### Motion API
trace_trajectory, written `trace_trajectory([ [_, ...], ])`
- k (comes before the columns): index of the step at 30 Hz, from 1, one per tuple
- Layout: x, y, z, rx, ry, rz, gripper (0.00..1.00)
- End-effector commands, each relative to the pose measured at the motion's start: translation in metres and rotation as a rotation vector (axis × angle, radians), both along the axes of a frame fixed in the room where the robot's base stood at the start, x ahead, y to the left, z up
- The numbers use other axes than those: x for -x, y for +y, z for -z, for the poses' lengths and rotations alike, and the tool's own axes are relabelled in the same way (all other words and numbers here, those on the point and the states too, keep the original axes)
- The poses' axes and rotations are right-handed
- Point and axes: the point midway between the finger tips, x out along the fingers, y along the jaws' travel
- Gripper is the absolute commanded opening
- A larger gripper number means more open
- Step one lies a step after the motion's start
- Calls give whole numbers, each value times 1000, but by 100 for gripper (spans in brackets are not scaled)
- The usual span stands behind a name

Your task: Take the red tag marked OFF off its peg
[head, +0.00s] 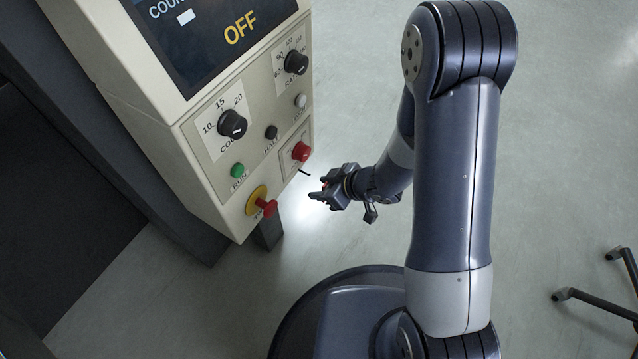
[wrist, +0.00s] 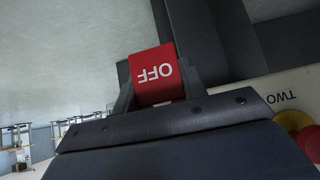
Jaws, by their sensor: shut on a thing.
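The red tag marked OFF (wrist: 157,76) is between the fingers of my gripper (wrist: 158,92) in the wrist view, its lettering upside down. My gripper (head: 326,188) is shut on it. In the head view only a speck of red shows between the fingers. A thin dark peg (head: 304,173) juts from the panel below a red knob, just left of my fingertips. A small gap shows between peg and gripper, and no tag is seen hanging on the peg.
The cream control panel (head: 187,138) stands at left with black dials, a green button (head: 238,170), a red knob (head: 301,151) and a red mushroom button on yellow (head: 262,204). Open floor lies right of the panel. Dark chair legs (head: 590,298) stand at lower right.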

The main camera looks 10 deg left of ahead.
Motion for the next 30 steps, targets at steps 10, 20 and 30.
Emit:
trace_trajectory([
  [10, 5, -14, 0, 1, 0, 0, 19],
  [20, 8, -20, 0, -1, 0, 0, 19],
  [30, 8, -20, 0, 0, 0, 0, 19],
])
